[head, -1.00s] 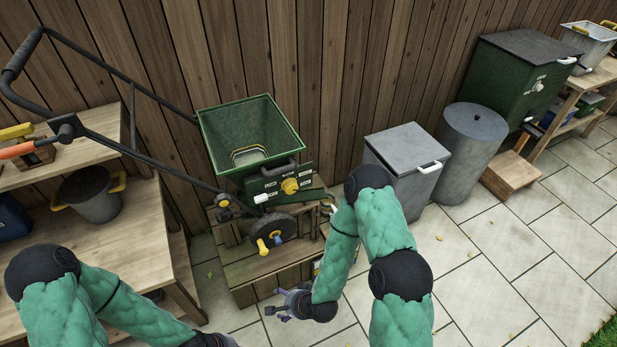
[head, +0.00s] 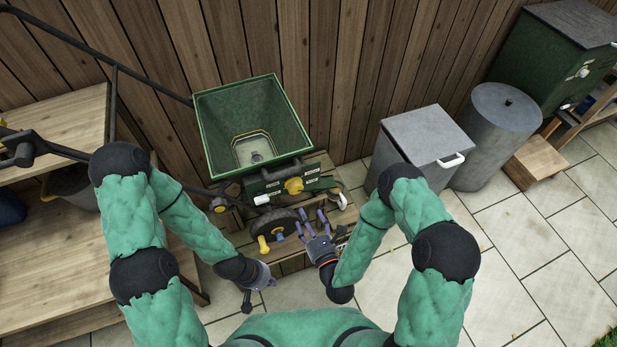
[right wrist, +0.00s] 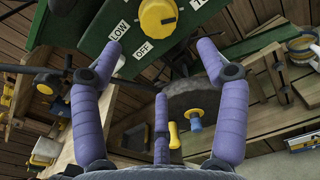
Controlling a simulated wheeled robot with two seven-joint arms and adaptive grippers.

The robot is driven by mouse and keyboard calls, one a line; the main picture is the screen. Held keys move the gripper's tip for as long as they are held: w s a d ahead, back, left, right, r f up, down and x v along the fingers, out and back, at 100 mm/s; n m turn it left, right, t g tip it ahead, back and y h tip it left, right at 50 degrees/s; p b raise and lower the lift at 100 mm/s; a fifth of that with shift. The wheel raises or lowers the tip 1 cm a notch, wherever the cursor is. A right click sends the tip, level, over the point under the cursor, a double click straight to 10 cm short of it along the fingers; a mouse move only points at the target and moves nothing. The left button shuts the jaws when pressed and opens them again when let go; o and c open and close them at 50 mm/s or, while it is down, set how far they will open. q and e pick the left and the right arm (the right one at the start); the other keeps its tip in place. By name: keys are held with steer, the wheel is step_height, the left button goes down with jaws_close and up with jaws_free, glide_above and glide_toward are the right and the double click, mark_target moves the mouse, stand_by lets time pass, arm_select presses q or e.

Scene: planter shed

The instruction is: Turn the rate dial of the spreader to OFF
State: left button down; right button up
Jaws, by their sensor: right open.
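The green spreader (head: 250,120) stands on a wooden crate against the fence. Its yellow rate dial (head: 294,185) is on the green front panel, and it also shows at the top of the right wrist view (right wrist: 158,16). Labels LOW and OFF (right wrist: 141,48) are readable beside the dial; I cannot tell its exact setting. My right gripper (head: 312,220) is open and empty, with purple fingers spread below the panel, apart from the dial. My left gripper (head: 248,298) is low, in front of the crate; its fingers are too small to read.
A black wheel with yellow and blue knobs (head: 270,238) sits below the panel, close to my right fingers. A wooden bench (head: 60,265) is at the left. A grey lidded bin (head: 425,140) and a round bin (head: 497,135) stand right. Paving (head: 540,260) is clear.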

mark_target(297, 190)
steer(key=shift+m, duration=0.4)
steer(key=x, duration=0.3)
steer(key=b+x, duration=0.1)
steer(key=x, duration=0.3)
steer(key=r+x, duration=0.1)
steer(key=x, duration=0.3)
steer(key=shift+d+b, duration=0.25)
steer(key=shift+b, duration=0.1)
steer(key=c, duration=1.2)
